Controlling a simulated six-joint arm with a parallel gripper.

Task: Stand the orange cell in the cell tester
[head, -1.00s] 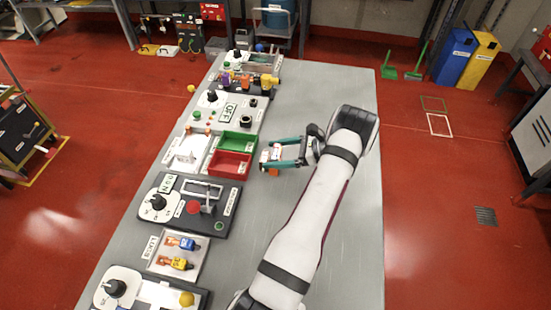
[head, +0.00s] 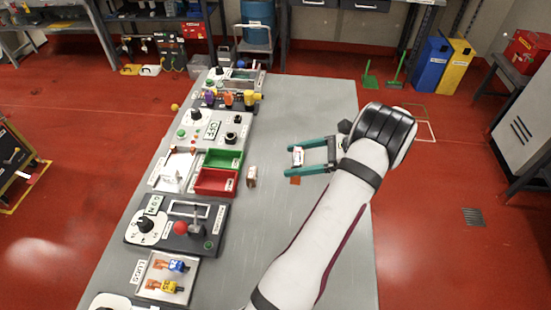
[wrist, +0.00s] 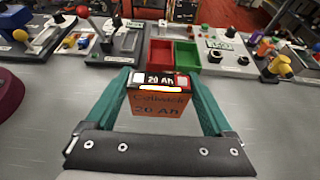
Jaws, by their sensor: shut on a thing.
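My gripper (head: 299,157) has two teal fingers, and they are shut on the orange cell (wrist: 158,108). In the wrist view the cell is a block with an orange front face lettered "20 Ah" and a dark and white top with a red patch. In the head view its pale top shows between the fingers, over the right half of the table. I cannot tell how high it is held. No part carries a readable cell tester label. A white fixture plate (head: 162,182) with brown upright parts stands left of the bins and may be the tester.
A red bin (head: 216,182) and a green bin (head: 224,158) are left of the gripper. A small brown and white block (head: 252,177) stands beside the red bin. Panels with dials and a lugs tray (head: 145,288) line the left edge. The grey table (head: 340,100) is clear further back.

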